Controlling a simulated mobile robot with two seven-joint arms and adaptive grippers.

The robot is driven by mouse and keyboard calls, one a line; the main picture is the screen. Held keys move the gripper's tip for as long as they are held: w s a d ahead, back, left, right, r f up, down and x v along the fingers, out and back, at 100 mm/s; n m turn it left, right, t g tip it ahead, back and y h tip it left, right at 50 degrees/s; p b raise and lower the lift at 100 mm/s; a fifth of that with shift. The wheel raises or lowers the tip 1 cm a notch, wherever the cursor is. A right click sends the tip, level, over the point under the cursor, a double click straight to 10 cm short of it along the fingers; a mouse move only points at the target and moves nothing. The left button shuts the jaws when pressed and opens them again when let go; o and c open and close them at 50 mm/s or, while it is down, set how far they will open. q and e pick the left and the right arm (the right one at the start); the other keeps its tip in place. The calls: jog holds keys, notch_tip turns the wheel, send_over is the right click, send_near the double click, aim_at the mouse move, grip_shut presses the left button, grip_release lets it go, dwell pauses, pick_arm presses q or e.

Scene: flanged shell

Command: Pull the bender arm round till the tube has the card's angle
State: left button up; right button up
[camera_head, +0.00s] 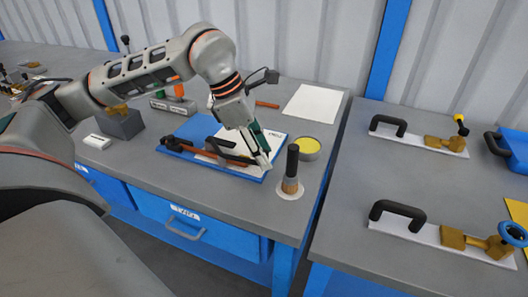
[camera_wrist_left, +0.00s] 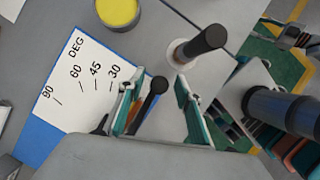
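The blue board (camera_head: 182,131) lies on the left bench with the white angle card (camera_head: 240,135) on it. The card also shows in the wrist view (camera_wrist_left: 70,85), marked DEG with 90, 60, 45 and 30. The dark bender (camera_head: 222,146) and a copper-brown tube (camera_head: 205,154) lie across the board, partly hidden by my arm. My left gripper (camera_head: 263,158) is low over the board's right end. In the wrist view its fingers (camera_wrist_left: 158,108) stand apart, with a black-knobbed handle (camera_wrist_left: 157,86) between them; contact is unclear. The tube's bend angle cannot be read. My right gripper is out of view.
An upright black-handled brush (camera_head: 291,170) on a white disc stands close right of the gripper. A yellow-topped tin (camera_head: 307,147) is behind it. A grey block (camera_head: 120,124) stands left. The right bench holds fittings with black handles (camera_head: 398,210).

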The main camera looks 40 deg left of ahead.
pick_arm(q)
jog(key=shift+f, duration=0.1)
jog(key=c, duration=1)
jog(key=shift+w, duration=0.1)
